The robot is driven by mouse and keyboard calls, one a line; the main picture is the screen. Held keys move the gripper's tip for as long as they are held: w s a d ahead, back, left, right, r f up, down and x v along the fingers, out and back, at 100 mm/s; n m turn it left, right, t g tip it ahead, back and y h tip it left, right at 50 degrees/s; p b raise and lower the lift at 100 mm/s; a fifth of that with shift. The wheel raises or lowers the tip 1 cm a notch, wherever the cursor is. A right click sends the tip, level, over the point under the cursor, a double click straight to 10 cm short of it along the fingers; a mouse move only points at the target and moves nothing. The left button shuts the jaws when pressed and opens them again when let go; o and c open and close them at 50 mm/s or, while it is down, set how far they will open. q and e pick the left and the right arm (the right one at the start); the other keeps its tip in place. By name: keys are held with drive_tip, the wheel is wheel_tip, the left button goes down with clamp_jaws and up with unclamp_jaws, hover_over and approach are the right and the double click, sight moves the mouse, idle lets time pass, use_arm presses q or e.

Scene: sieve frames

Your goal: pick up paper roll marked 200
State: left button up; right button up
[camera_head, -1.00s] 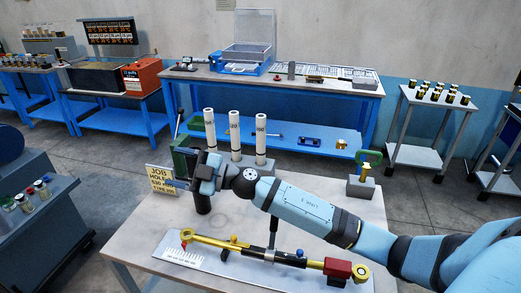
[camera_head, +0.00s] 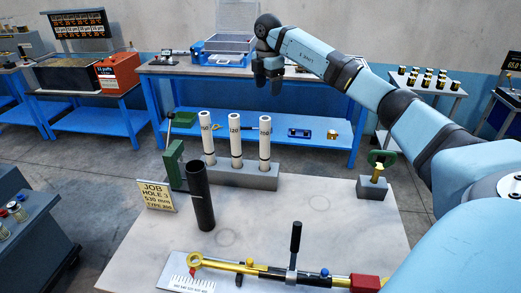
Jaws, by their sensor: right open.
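Three white paper rolls stand upright in a grey block (camera_head: 240,177) at the back of the near table: a left roll (camera_head: 208,145), a middle roll (camera_head: 235,148) and a right roll (camera_head: 264,148). The middle label looks like 120; the other two labels are too small to read surely, so I cannot tell which is marked 200. My right gripper (camera_head: 267,84) is open and empty, fingers down, raised above and behind the right roll in the picture. It is apart from all the rolls. My left gripper is out of view.
A dark upright tube (camera_head: 199,195) stands beside a green clamp (camera_head: 173,165) and a job sign (camera_head: 156,195) reading type 200. A yellow and black tool (camera_head: 265,270) lies in front. A green-handled piece (camera_head: 376,178) stands at right. The table middle is clear.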

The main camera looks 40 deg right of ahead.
drive_tip(key=shift+s+a+f, duration=0.1)
drive_tip(key=shift+s+f, duration=0.05)
drive_tip(key=shift+f, duration=0.35)
drive_tip(key=shift+s+f, duration=0.15)
drive_tip(key=shift+f, duration=0.3)
hover_over(265, 118)
drive_tip(key=f, duration=0.2)
drive_tip(key=f+p, duration=0.1)
drive_tip(key=f, duration=0.1)
drive_tip(key=shift+s+d+f, duration=0.1)
drive_tip(key=shift+d+f, duration=0.1)
drive_tip(key=shift+f, duration=0.5)
drive_tip(key=shift+s+a+f+p, duration=0.15)
drive_tip(key=shift+f+p, duration=0.2)
drive_tip(key=shift+f, duration=0.1)
drive_tip(key=f, duration=0.2)
drive_tip(key=f+p, duration=0.1)
drive_tip(key=shift+w+a+f, duration=0.1)
drive_tip(key=shift+w+f, duration=0.1)
drive_tip(key=shift+f, duration=0.45)
drive_tip(key=shift+c, duration=0.7)
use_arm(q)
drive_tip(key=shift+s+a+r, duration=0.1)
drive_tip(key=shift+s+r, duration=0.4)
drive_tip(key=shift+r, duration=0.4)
use_arm(e)
clamp_jaws()
drive_tip(key=shift+r, duration=0.15)
